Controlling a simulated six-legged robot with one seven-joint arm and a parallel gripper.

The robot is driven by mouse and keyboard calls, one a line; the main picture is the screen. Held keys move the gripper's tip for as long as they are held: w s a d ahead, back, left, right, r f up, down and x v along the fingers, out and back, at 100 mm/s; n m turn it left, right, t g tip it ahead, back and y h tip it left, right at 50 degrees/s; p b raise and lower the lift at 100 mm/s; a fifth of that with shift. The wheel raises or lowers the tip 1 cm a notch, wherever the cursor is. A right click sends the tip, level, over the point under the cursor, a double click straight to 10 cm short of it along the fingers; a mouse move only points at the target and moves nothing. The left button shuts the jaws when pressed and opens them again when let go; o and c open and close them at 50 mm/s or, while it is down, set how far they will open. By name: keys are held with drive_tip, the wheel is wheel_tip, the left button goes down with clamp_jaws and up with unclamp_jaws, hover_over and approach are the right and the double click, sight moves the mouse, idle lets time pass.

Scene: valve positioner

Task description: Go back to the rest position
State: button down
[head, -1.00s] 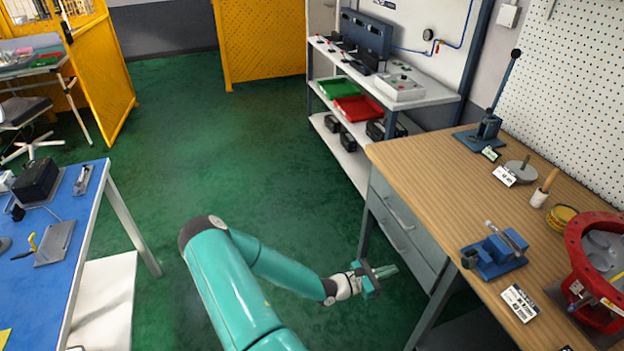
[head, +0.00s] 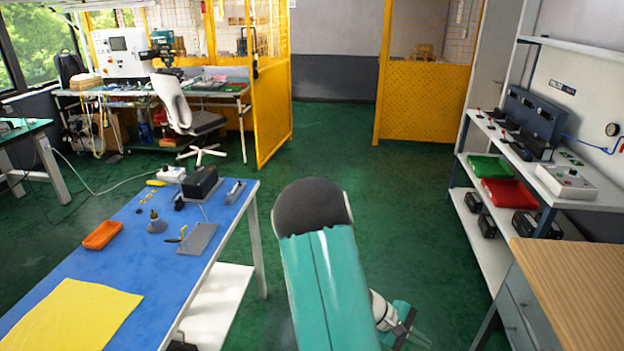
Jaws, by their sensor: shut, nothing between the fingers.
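My gripper (head: 416,338) shows low in the head view, right of my teal upper arm, which hides most of the forearm. It is over the green floor (head: 400,215), between the blue-topped table on the left and the wooden workbench on the right. The fingers are shut with nothing seen between them. No object is in contact with it.
The blue-topped table (head: 120,240) holds an orange tray (head: 102,235), a yellow cloth (head: 72,315) and a black box (head: 200,182). The wooden workbench (head: 575,285) and a shelf unit (head: 600,190) stand at the right. Yellow fence panels (head: 422,103) stand behind. Floor between is open.

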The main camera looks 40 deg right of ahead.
drive_tip(key=w+a+r+m+t+y, duration=0.1)
drive_tip(key=w+a+r+t+y, duration=0.1)
drive_tip(key=w+a+r+t, duration=0.4)
drive_tip(key=w+a+r+m+t+y, duration=0.1)
drive_tip(key=w+a+r+t, duration=0.1)
drive_tip(key=w+a+r, duration=0.7)
drive_tip(key=s+a+r+t+y, duration=0.2)
drive_tip(key=a+r, duration=0.5)
drive_tip(key=a, duration=0.4)
drive_tip(key=s+a+r+n+t+y, duration=0.1)
drive_tip(key=s+a+r+t+y, duration=0.1)
drive_tip(key=s+a+r+t, duration=0.2)
drive_tip(key=a+r, duration=0.3)
drive_tip(key=a, duration=0.4)
drive_tip(key=shift+s+a+r+n+t, duration=0.25)
drive_tip(key=shift+s+n+t, duration=0.05)
drive_tip(key=shift+s, duration=0.1)
drive_tip(key=shift+d, duration=0.25)
